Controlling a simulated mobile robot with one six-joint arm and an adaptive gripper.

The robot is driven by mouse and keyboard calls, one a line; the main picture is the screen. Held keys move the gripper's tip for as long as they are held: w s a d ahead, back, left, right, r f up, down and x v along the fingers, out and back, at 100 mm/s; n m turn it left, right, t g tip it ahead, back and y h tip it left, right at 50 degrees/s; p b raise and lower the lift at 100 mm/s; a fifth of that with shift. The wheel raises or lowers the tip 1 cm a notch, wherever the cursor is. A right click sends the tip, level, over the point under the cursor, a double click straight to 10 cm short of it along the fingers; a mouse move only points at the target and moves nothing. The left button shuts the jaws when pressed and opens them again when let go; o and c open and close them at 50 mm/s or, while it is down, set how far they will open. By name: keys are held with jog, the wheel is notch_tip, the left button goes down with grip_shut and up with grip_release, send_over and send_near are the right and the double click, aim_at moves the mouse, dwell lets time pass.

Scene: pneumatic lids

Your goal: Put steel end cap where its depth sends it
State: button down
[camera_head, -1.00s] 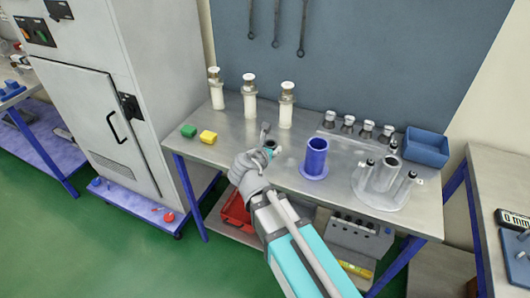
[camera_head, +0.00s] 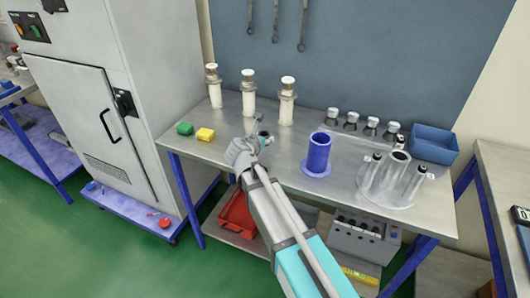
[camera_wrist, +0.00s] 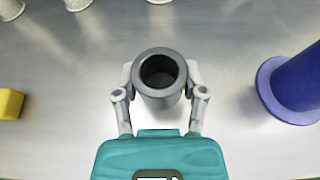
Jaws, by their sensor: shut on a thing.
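The steel end cap (camera_wrist: 159,97) is a grey, hollow cup with its open mouth facing the wrist camera. My gripper (camera_wrist: 159,90) is shut on it, one finger on each side. In the head view my gripper (camera_head: 262,140) is over the front middle of the steel workbench, and the cap is small and partly hidden there. I cannot tell how high it is above the bench. A blue flanged cylinder (camera_head: 317,154) stands upright to the right of my gripper. A grey fixture with a central tube and side posts (camera_head: 388,178) stands farther right.
Three white cylinders with metal tops (camera_head: 248,92) stand along the back. Several small metal-topped parts (camera_head: 351,121) stand back right beside a blue bin (camera_head: 433,144). Bare bench (camera_head: 230,117) lies between.

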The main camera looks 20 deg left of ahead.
jog(key=shift+w+a+f, duration=0.2)
jog(key=shift+w+f, duration=0.2)
jog(key=shift+f, duration=0.15)
jog(key=shift+w+a+f+b, duration=0.3)
jog(key=shift+w+f+b, duration=0.25)
jog(key=shift+b, duration=0.4)
jog(key=shift+s+d+f+b, duration=0.1)
jog(key=shift+s+f+b, duration=0.1)
jog(key=shift+f+b, duration=1.2)
jog(key=shift+f, duration=0.2)
jog(key=shift+c, duration=0.8)
grip_release()
jog(key=shift+r, duration=0.1)
jog(key=shift+r, duration=0.15)
